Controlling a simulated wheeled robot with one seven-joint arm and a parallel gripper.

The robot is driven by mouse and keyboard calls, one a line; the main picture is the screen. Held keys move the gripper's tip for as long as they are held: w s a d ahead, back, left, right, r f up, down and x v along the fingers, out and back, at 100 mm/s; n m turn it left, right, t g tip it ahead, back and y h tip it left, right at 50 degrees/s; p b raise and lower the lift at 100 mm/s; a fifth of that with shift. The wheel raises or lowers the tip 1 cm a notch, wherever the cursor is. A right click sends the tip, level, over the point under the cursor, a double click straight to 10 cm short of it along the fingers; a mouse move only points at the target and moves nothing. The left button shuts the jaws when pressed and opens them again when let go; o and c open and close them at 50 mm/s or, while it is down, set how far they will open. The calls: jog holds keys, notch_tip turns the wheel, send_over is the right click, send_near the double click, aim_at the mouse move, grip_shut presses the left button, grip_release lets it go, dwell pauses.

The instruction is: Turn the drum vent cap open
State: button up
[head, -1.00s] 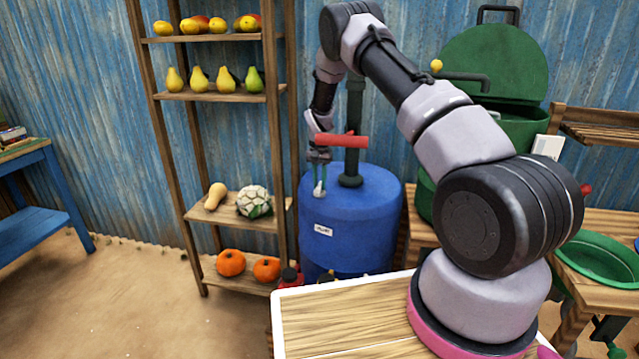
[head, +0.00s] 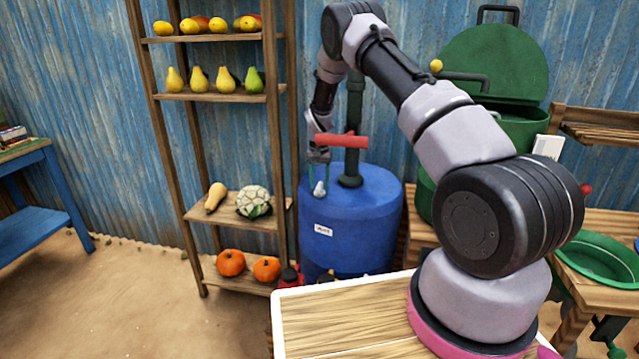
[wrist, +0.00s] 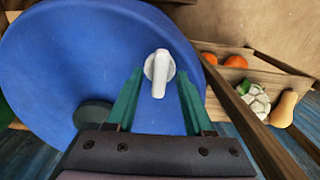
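The blue drum (head: 350,225) stands on the ground beside the shelf rack, with a white label on its side. The vent cap (head: 319,188) is a small white round knob with a bar handle on the drum's top. In the wrist view the cap (wrist: 160,72) lies between and slightly past the fingertips, its handle pointing toward my gripper's palm. My gripper (wrist: 157,75) is open, with one green finger on each side of the handle and visible gaps to both. It also shows above the drum in the head view (head: 318,180).
A dark upright pipe with a red handle (head: 342,141) rises from the drum top close to my gripper. A wooden shelf rack (head: 232,97) with fruit and vegetables stands left of the drum. A green lidded container (head: 497,65) stands behind right.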

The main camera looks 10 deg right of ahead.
aim_at(320, 185)
jog(key=shift+r, duration=0.1)
notch_tip(320, 185, up, 11)
jog(key=shift+f, duration=0.2)
dwell(0.4)
